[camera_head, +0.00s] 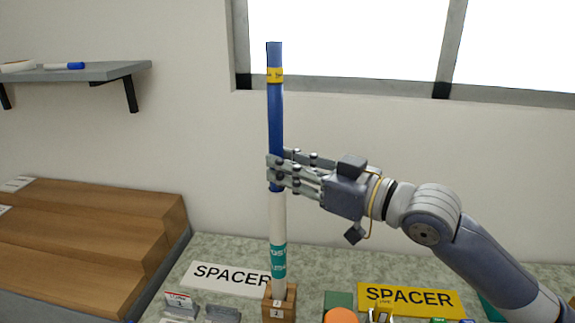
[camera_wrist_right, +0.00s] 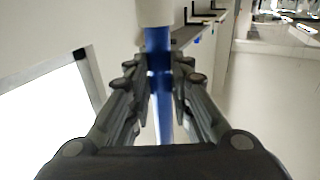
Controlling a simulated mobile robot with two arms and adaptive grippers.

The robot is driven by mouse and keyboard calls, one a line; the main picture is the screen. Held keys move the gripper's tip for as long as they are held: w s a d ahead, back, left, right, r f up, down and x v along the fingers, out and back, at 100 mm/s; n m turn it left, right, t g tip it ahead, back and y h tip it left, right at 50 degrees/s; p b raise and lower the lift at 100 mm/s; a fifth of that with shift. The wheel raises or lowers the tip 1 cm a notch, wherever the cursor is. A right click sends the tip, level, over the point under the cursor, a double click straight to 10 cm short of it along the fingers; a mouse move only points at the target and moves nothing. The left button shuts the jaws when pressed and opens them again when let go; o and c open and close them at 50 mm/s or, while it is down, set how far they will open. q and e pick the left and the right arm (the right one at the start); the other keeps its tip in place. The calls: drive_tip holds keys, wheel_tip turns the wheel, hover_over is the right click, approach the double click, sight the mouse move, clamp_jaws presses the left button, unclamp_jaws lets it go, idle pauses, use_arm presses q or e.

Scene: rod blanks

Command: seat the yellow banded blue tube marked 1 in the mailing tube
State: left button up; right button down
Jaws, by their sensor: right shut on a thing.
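The blue tube (camera_head: 276,115) stands upright with a yellow band (camera_head: 275,75) near its top; its number is not legible. My right gripper (camera_head: 275,172) is shut around its lower part, and the blue also shows between the fingers in the wrist view (camera_wrist_right: 158,75). Directly below, in line with it, the white mailing tube (camera_head: 278,220) with a teal label stands upright in a wooden block (camera_head: 280,306). In the wrist view the wider white end (camera_wrist_right: 155,12) meets the blue just beyond the fingers. How deep the blue reaches inside is hidden. My left gripper is not in view.
A white SPACER plate (camera_head: 228,279) and a yellow SPACER plate (camera_head: 410,300) lie on the speckled bench. An orange round thing (camera_head: 341,315) and small labelled items stand at the front. Wooden steps (camera_head: 90,230) are left, under a wall shelf (camera_head: 90,72).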

drive_tip(key=shift+f+b, duration=0.8)
drive_tip(key=shift+f, duration=0.75)
drive_tip(key=c, duration=1.4)
unclamp_jaws()
drive_tip(key=shift+o, duration=0.2)
drive_tip(key=shift+f, duration=0.1)
drive_tip(key=v, duration=1.2)
drive_tip(key=shift+c, duration=0.3)
